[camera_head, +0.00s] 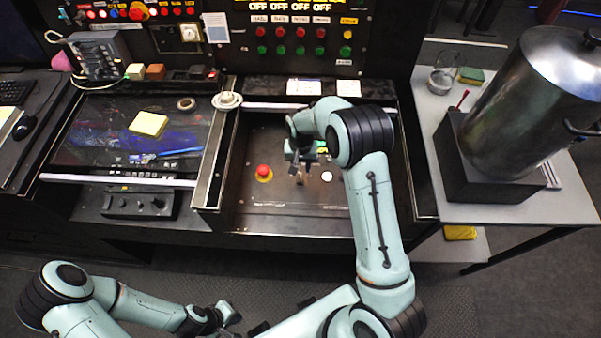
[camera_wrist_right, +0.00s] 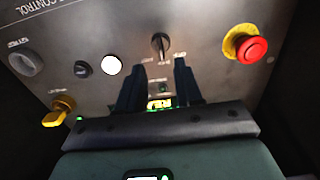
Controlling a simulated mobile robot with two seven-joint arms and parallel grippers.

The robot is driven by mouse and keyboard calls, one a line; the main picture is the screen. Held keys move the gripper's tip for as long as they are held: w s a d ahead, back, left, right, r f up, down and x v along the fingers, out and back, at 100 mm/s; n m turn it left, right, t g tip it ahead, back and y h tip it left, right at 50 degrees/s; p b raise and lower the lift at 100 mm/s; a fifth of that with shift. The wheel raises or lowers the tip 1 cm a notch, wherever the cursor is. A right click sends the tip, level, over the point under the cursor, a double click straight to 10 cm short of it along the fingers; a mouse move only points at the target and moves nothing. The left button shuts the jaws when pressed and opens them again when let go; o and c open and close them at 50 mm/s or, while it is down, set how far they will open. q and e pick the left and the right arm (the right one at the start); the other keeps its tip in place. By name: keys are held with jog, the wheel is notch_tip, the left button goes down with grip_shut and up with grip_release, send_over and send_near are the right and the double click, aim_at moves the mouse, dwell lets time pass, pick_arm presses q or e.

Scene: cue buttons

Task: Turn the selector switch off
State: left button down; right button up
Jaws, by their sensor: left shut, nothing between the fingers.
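The selector switch (camera_wrist_right: 160,44), a dark knob with a narrow raised grip, sits on the grey control panel (camera_wrist_right: 205,75) between a white button and a red one in the right wrist view. My right gripper (camera_wrist_right: 159,72) is open, its two dark fingers apart and pointing at the panel, one to each side of the switch's line. I cannot tell whether they touch it. In the head view my right gripper (camera_head: 301,170) is over the panel and largely hides the switch. My left gripper (camera_head: 231,314) is shut and empty, low in the picture, far from the panel.
A red emergency button (camera_wrist_right: 252,48) on a yellow base, a white button (camera_wrist_right: 112,65), a small black knob (camera_wrist_right: 83,69) and a yellow switch (camera_wrist_right: 61,111) surround the switch. A metal pot (camera_head: 535,100) stands at the right. Side walls enclose the panel.

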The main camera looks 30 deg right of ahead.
aim_at(301, 176)
notch_tip(301, 176, down, 6)
jog(key=shift+w+r, duration=0.1)
grip_shut()
